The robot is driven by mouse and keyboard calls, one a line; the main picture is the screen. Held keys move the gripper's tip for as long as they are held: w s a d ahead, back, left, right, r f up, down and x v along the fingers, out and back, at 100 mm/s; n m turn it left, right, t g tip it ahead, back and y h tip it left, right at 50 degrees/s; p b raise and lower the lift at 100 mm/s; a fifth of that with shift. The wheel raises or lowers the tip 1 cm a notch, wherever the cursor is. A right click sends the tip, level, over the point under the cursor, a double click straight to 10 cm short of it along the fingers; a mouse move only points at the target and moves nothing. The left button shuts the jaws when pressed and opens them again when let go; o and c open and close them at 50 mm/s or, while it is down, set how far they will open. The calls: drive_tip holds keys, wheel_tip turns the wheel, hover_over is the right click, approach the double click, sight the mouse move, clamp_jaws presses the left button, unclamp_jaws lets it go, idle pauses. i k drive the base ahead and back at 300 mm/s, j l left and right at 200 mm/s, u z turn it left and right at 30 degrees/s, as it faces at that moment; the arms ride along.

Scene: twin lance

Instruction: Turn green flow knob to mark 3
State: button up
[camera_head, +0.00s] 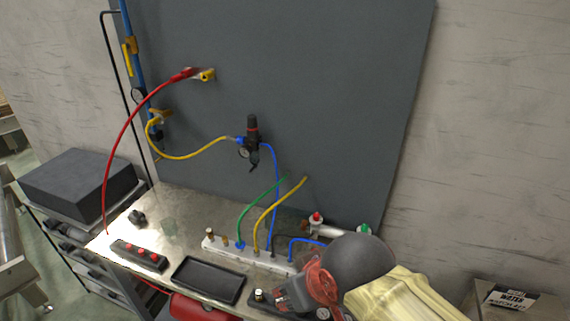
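A green flow knob (364,230) sits at the right end of a pale cylinder on the workbench, just behind my dark wrist. A red knob (317,216) sits at the cylinder's other end. The marks around the green knob are too small to read. My gripper (280,299) is at the bottom of the view, pointing left, in front of and to the left of the green knob and apart from it. My wrist and the low viewpoint hide part of it, so its finger opening is unclear.
The workbench (190,205) stands against a grey panel (330,90). A white manifold (222,247) carries green, yellow and blue hoses near the cylinder. A black tray (208,280) and a box with red buttons (139,254) lie left. A red tank (198,308) is below.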

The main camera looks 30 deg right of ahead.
sight(365, 227)
drive_tip(key=z, duration=1.3)
